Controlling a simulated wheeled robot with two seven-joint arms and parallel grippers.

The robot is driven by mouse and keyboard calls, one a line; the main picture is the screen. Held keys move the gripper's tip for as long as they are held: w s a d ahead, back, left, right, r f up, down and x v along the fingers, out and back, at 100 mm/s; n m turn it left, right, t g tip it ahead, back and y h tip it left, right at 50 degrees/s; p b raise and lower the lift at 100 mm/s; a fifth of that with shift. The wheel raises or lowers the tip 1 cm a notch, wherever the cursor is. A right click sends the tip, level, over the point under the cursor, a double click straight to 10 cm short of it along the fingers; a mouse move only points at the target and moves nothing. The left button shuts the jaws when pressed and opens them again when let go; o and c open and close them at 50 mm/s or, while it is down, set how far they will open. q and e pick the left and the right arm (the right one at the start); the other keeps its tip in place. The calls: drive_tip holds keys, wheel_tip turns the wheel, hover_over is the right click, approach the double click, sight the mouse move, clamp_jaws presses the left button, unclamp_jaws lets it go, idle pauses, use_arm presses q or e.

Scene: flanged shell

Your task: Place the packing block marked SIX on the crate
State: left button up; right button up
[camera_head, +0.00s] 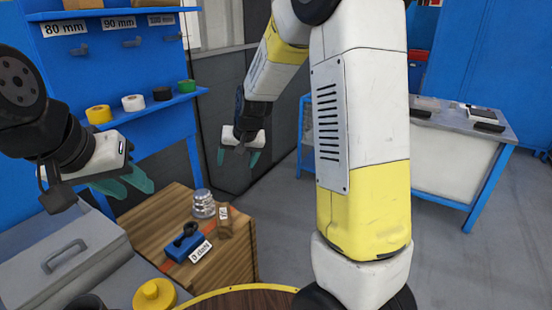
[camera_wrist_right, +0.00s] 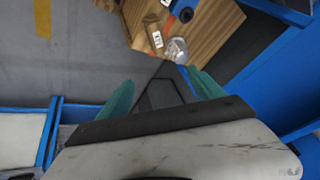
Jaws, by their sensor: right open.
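The wooden crate (camera_head: 240,262) stands at the lower middle of the head view. A small brown block (camera_head: 224,229) with a white tag lies on its top; the tag is too small to read surely, though it may say SIX. The tag also shows on the block in the right wrist view (camera_wrist_right: 151,23). Beside it stands a silver flanged shell (camera_head: 203,204), also in the right wrist view (camera_wrist_right: 175,50). My right gripper (camera_head: 239,156) is open and empty, above and behind the crate. My left gripper (camera_head: 122,186) is open and empty, left of the crate.
A blue holder (camera_head: 184,246) with a black top and a tag sits on the crate. The blue shelf (camera_head: 150,113) holds tape rolls. A grey-topped bench (camera_head: 460,122) stands right.

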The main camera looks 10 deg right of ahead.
drive_tip(key=s+d+r, duration=0.2)
drive_tip(key=s+r, duration=0.2)
drive_tip(key=s, duration=0.5)
drive_tip(key=s+d+r+n, duration=0.1)
drive_tip(key=s+d+r, duration=0.2)
drive_tip(key=s, duration=0.6)
drive_tip(key=s+d+r, duration=0.3)
drive_tip(key=s+r, duration=0.4)
drive_tip(key=s, duration=0.2)
drive_tip(key=shift+s+n+t, duration=0.2)
drive_tip(key=shift+n+t, duration=0.1)
drive_tip(key=shift+t, duration=0.1)
